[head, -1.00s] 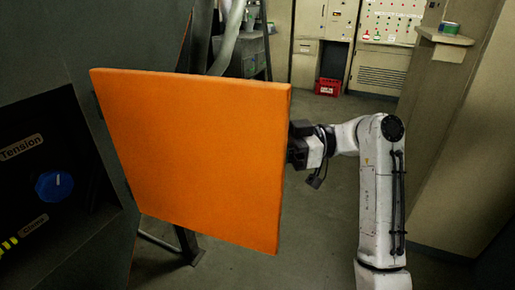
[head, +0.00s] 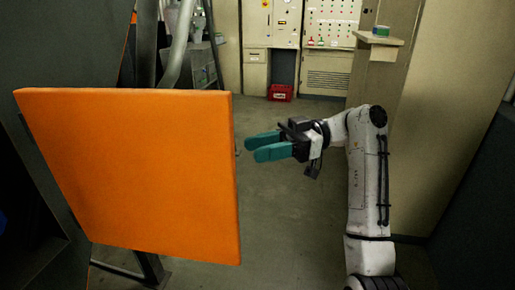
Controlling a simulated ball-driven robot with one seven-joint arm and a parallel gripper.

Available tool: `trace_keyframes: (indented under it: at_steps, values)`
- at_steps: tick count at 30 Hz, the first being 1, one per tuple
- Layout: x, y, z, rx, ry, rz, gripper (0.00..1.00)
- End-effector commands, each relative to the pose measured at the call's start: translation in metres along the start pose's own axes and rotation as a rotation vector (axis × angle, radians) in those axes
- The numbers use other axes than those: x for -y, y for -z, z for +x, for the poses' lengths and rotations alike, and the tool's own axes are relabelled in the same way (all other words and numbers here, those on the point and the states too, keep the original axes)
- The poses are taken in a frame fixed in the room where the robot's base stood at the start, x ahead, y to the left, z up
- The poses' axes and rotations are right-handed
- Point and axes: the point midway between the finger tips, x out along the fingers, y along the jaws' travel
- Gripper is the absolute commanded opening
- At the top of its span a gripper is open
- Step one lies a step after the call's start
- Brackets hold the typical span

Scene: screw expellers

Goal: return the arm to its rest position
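My arm (head: 370,190) is white and rises from the lower right, bending at the top toward the left. My gripper (head: 256,147) is at its end, with two teal fingers pointing left. The fingers are apart with nothing between them. They are just right of the orange door panel's edge in the picture. The orange door panel (head: 130,175) stands swung open from the dark machine on the left. I cannot tell whether the fingertips touch anything, but a gap of floor shows between most of them and the panel.
The dark machine housing (head: 35,50) is at the left edge. A red box (head: 279,93) lies on the floor by the back cabinets. Open floor (head: 275,225) lies between panel and arm.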

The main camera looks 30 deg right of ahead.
Motion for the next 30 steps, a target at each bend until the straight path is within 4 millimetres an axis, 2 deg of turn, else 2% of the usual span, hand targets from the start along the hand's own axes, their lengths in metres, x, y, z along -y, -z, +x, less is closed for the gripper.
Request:
trace_keyframes:
  at_steps: [11,14,17,22,24,27,30]
  values:
    - [0.000,0.000,0.000,0.000,-0.001,0.000,0.37]
    - [-0.002,-0.019,0.008,0.024,-0.028,0.052,0.37]
    - [-0.003,-0.063,0.023,0.089,-0.100,0.168,0.37]
    - [0.010,-0.168,0.050,0.269,-0.306,0.438,0.37]
    - [0.023,-0.207,0.054,0.348,-0.399,0.535,0.37]
    - [0.047,-0.256,0.055,0.458,-0.534,0.646,0.37]
    - [0.077,-0.295,0.049,0.567,-0.674,0.732,0.37]
